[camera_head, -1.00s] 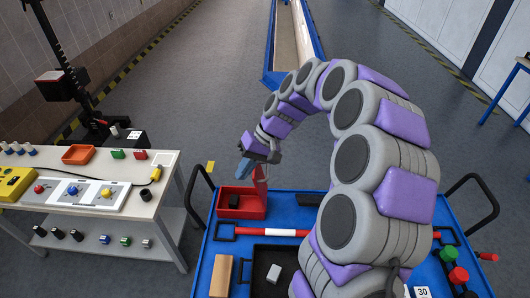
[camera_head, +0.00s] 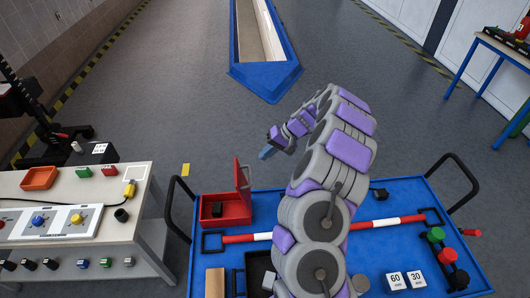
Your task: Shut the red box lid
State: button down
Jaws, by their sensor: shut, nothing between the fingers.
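The red box (camera_head: 226,211) sits at the back left of the blue tabletop. Its lid (camera_head: 242,174) stands up on the box's right side, close to upright, and the box is open with a black block (camera_head: 217,209) inside. My gripper (camera_head: 266,153) is shut and empty. It is up in the air, to the right of the raised lid and apart from it in the picture. My arm curves up from the blue table's middle and hides part of the tabletop.
A red-and-white bar (camera_head: 262,236) lies across the blue table (camera_head: 421,265). A black tray and a wooden block (camera_head: 214,281) are in front. Black handles rise at both table ends. A white workbench (camera_head: 150,205) stands left.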

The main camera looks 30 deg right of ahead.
aim_at(238, 171)
jog(key=x, duration=0.3)
jog(key=b+x, duration=0.1)
jog(key=x, duration=0.5)
jog(key=shift+w+a+r+b, duration=0.15)
jog(key=shift+a+r+b, duration=0.2)
jog(key=shift+r+b, duration=0.1)
jog(key=shift+w+a, duration=0.25)
jog(key=shift+a, duration=0.4)
jog(key=shift+a, duration=0.1)
